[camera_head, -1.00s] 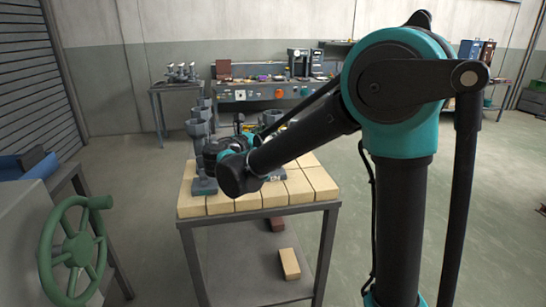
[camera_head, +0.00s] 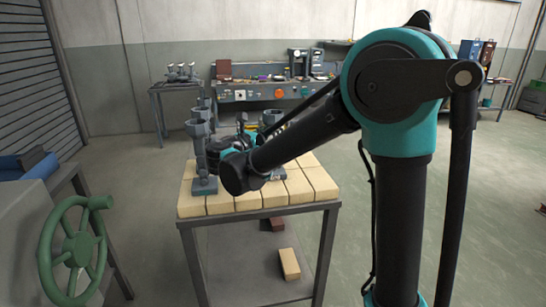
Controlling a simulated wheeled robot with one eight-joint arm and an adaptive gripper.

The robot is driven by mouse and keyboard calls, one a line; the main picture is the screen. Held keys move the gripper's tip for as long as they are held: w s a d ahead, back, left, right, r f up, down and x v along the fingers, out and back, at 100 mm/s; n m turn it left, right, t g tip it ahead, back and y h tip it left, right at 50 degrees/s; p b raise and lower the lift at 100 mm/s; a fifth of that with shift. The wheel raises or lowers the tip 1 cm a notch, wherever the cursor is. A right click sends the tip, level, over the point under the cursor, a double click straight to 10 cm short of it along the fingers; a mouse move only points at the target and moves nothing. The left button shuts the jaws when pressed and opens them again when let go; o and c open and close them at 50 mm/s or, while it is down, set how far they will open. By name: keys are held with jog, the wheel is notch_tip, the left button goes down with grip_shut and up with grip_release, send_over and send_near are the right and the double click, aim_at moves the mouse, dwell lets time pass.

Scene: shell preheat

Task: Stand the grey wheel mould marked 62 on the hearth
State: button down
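The hearth is a metal-framed table topped with pale bricks (camera_head: 191,207). A grey-blue cup-shaped mould (camera_head: 198,130) stands upright on a square foot at its left front. More grey shapes stand behind it, and one grey cup (camera_head: 271,116) shows at the right behind my arm. No number 62 can be read on any of them. My arm reaches over the hearth from the right. My gripper is mostly hidden behind the wrist, so its fingers and anything in them cannot be made out.
A loose pale brick (camera_head: 289,263) and a dark red brick (camera_head: 277,223) lie on the hearth's lower shelf. A green handwheel (camera_head: 77,250) is at front left. A side table (camera_head: 175,86) and a workbench (camera_head: 262,98) stand behind. Floor to the right is open.

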dwell(0.3)
notch_tip(320, 180, up, 20)
dwell(0.6)
jog(key=shift+a, duration=0.1)
